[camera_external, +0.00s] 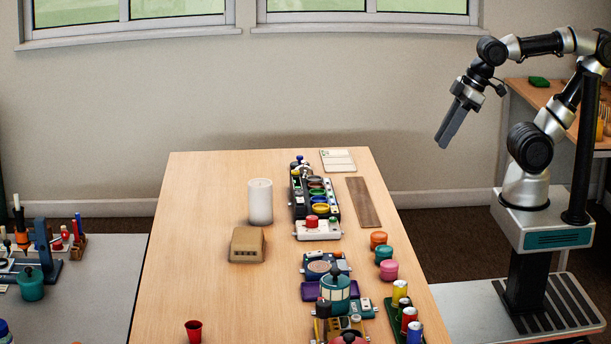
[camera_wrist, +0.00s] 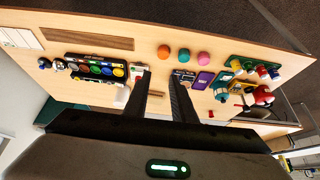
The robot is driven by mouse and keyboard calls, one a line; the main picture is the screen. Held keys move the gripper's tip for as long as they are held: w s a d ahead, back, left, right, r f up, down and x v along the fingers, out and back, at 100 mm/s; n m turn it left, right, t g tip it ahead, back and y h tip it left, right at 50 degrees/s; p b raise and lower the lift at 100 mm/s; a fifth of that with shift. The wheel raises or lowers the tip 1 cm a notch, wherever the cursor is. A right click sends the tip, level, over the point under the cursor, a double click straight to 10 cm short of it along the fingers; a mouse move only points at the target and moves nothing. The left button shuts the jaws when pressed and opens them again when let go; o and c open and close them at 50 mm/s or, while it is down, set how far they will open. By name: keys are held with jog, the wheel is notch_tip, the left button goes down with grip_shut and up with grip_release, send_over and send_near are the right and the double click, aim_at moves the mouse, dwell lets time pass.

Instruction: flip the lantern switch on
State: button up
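A teal lantern-like body (camera_external: 336,287) with a dark top stands near the front right of the wooden table. A small teal block with pale parts (camera_external: 364,307) sits at its right; I cannot tell whether this carries the switch, or how the switch is set. The teal body also shows in the wrist view (camera_wrist: 222,88), right of my fingers. My gripper (camera_external: 446,140) hangs in the air beyond the table's right edge, pointing down, well away from the lantern. In the wrist view the two fingers (camera_wrist: 160,82) are apart with nothing between them.
On the wooden table (camera_external: 200,200) are a white cylinder (camera_external: 260,202), a tan box (camera_external: 246,245), a tray of coloured discs (camera_external: 316,192), round pots (camera_external: 386,270), cans (camera_external: 408,315) and a red cup (camera_external: 194,331). Objects crowd around the lantern. The table's left side is mostly clear.

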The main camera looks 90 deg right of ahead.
jog(key=shift+w+a, duration=0.1)
jog(key=shift+w, duration=0.1)
grip_shut()
jog(key=w+a+n+g+p, duration=0.2)
jog(key=w+a+n, duration=0.7)
jog(key=w+a, duration=0.45)
jog(key=w+a+f+n+g+y, duration=0.1)
jog(key=w+a+f+n, duration=0.3)
jog(key=a, duration=0.3)
jog(key=w+a+f+n+g+y, duration=0.1)
jog(key=w+a+f+n+g, duration=0.1)
jog(key=w+a+f+n, duration=0.3)
jog(key=w+a+f, duration=0.1)
jog(key=a, duration=0.2)
jog(key=shift+w+a+f+g+y+p, duration=0.2)
jog(key=shift+w+g+y+p, duration=0.1)
jog(key=shift+p, duration=0.1)
